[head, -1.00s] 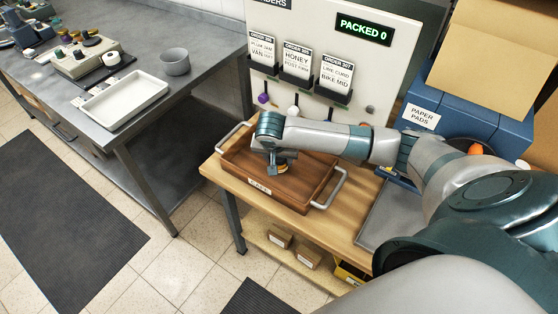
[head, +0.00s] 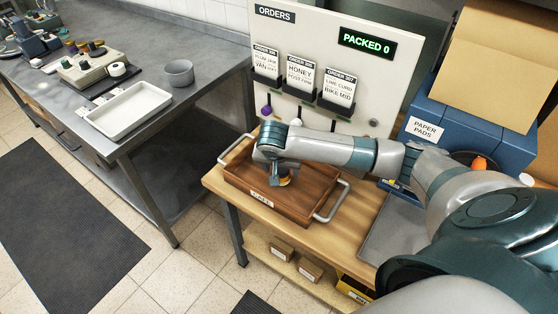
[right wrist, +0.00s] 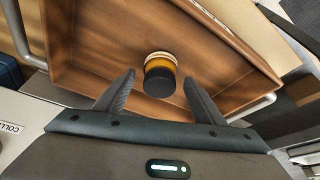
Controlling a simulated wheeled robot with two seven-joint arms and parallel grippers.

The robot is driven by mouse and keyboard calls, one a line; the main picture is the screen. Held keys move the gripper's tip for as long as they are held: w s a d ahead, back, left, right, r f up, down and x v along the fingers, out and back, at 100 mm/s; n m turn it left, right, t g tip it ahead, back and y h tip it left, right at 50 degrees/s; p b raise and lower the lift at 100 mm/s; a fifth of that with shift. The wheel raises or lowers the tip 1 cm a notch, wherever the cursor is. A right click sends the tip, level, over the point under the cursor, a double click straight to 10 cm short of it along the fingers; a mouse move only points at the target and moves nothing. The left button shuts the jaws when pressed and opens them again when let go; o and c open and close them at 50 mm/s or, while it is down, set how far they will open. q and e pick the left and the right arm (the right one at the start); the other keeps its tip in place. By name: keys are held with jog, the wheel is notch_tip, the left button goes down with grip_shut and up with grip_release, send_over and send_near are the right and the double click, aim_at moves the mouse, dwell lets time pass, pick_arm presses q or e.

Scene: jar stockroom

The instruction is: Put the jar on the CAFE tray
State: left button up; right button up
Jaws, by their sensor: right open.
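The jar (right wrist: 160,75) has an amber body, a pale band and a dark lid. In the right wrist view it is over the floor of the brown wooden CAFE tray (right wrist: 100,45), between the fingertips with gaps at both sides. In the head view the CAFE tray (head: 318,183) sits on the wooden bench, and my arm and gripper hide most of the jar (head: 286,182). My right gripper (right wrist: 159,78) is open around the jar, low inside the tray; it also shows in the head view (head: 279,180). My left gripper is out of view.
The tray has metal handles at both ends. An orders board (head: 330,60) reading PACKED 0 stands behind it. A blue paper pads box (head: 470,115) is at the right. A grey table (head: 150,65) at the left holds a white tray (head: 130,105) and a grey bowl (head: 179,73).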

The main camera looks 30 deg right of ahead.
jog(key=b+v, duration=0.1)
jog(key=v, duration=0.9)
jog(key=shift+r, duration=0.2)
